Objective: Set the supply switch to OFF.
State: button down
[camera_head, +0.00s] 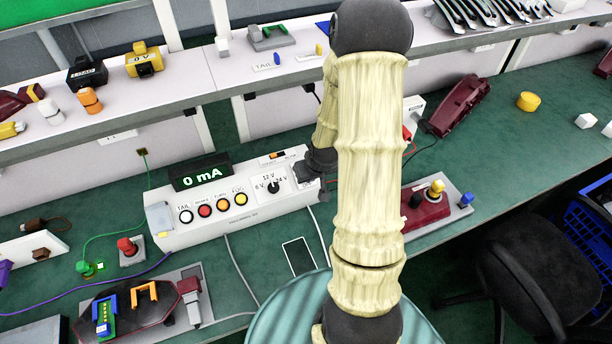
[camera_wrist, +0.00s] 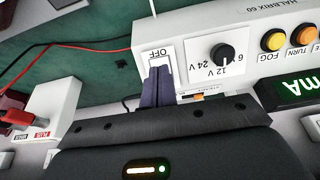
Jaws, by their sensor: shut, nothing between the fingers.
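The supply switch (camera_wrist: 159,58), a white plate marked OFF, is on the white supply unit (camera_wrist: 195,25) in the wrist view. My gripper (camera_wrist: 158,72) is shut, its dark fingertips over the lower part of the switch. They cover its rocker, so I cannot tell its position or whether they touch it. In the head view the supply unit (camera_head: 235,229) stands on the green bench, with my gripper (camera_head: 307,172) at its right end, hiding the switch. The display (camera_head: 200,172) reads 0 mA.
Beside the switch is a voltage knob (camera_wrist: 222,54) with 6, 12 and 24 V marks. Colored lamp buttons (camera_head: 205,211) line the unit's front. A red and white plug block (camera_wrist: 50,105) with cables stands nearby. A phone (camera_head: 299,257) lies in front.

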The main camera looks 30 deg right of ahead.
jog(key=s+v, duration=0.1)
jog(key=v, duration=0.7)
jog(key=shift+s+a+f, duration=0.15)
jog(key=shift+s+f, duration=0.2)
jog(key=shift+w, duration=0.1)
jog(key=s+a+r+g, duration=0.1)
jog(key=s+a+r, duration=0.2)
jog(key=a, duration=0.3)
jog(key=s+a+r, duration=0.4)
jog(key=a, duration=0.2)
jog(key=shift+a+r+n+g, duration=0.25)
jog(key=shift+a+n+g, duration=0.1)
jog(key=shift+n+g, duration=0.05)
dwell(0.7)
